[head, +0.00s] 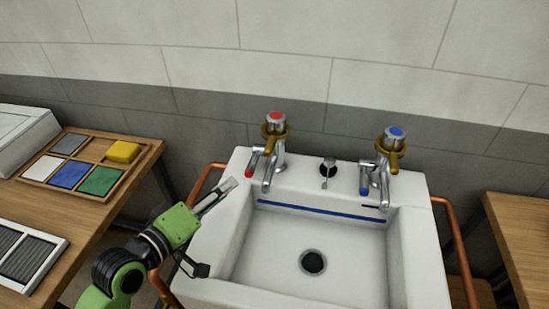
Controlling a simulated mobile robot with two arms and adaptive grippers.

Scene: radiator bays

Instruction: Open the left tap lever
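The left tap (273,150) is chrome and brass with a red cap, at the sink's back left corner. Its lever (252,164) has a red tip and points down toward the front, left of the spout. The right tap (385,160) has a blue cap and a similar lever with a blue tip (363,183). My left gripper (215,229) is at the sink's left rim, in front and left of the left tap. My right gripper is not in view.
The white sink (300,290) has a dark drain (313,262) and a plug knob (328,166) between the taps. Copper rails (460,250) flank it. A wooden table (85,230) at left holds a tray (117,184) of coloured cloths. Another table (525,235) stands at right.

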